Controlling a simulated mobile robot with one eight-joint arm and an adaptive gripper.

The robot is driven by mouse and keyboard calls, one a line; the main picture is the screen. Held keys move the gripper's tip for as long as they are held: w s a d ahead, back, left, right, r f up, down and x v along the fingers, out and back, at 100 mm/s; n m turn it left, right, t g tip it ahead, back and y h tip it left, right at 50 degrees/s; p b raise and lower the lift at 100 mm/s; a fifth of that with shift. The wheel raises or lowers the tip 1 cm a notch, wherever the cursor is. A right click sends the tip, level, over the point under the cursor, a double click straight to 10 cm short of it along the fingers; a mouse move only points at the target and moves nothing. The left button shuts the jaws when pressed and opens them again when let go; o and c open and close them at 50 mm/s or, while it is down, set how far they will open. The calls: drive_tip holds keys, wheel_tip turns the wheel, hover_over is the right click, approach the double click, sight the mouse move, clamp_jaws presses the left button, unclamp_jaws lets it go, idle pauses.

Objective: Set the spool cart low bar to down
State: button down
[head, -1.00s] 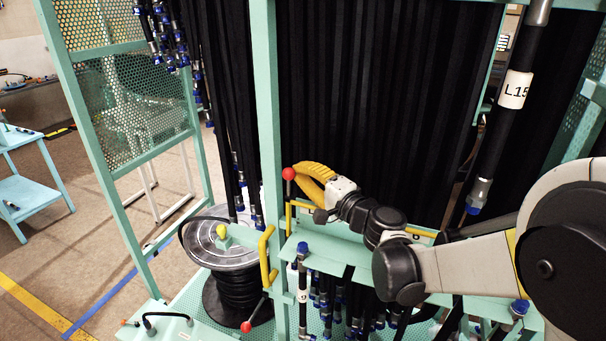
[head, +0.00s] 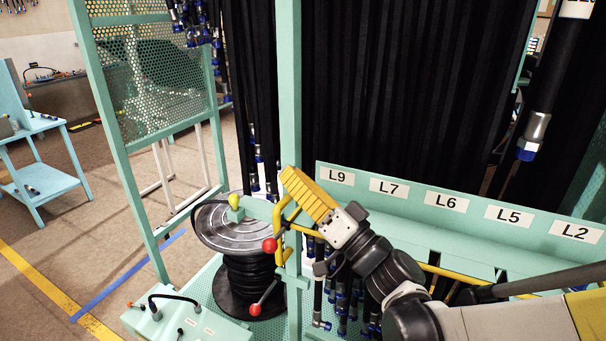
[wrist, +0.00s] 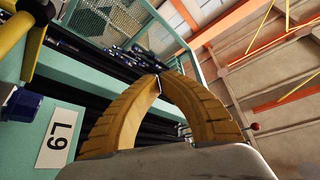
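The teal spool cart holds a black hose spool (head: 250,285) under a grey disc. A red-ball lever (head: 270,245) stands by the yellow handle (head: 283,222) at the cart post. A second red-ball lever (head: 257,309) sits lower, beside the spool. I cannot tell for sure which part is the low bar. My gripper (head: 287,176) has ribbed yellow fingers, raised just in front of the post and above the upper red ball. In the wrist view the fingertips (wrist: 160,80) meet with nothing between them. One red ball (wrist: 255,127) shows right of the fingers, apart from them.
A teal panel (head: 480,197) with labels L9 to L2 runs right of the post. Black hoses (head: 400,90) hang behind it. A mesh frame (head: 150,75) stands left, with a teal side table (head: 45,185) beyond. Floor between them is clear.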

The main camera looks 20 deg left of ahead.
sight(279, 237)
drive_tip(key=shift+s+a+f+n+g+y+b, duration=0.1)
drive_tip(key=shift+s+f+n+g+y+b, duration=0.35)
drive_tip(key=shift+s+f+n+g+b, duration=0.95)
drive_tip(key=shift+s+a+f+n+g+y+b, duration=0.1)
drive_tip(key=shift+s+f+n+g+y+b, duration=0.55)
drive_tip(key=shift+f+n+b, duration=1.4)
drive_tip(key=shift+s+a+f+n+g+y+b, duration=0.15)
drive_tip(key=shift+s+f+n+g+b, duration=0.55)
drive_tip(key=shift+f+n+g+b, duration=0.95)
drive_tip(key=shift+d+f+t, duration=0.1)
drive_tip(key=shift+f+t, duration=0.15)
drive_tip(key=shift+t, duration=0.15)
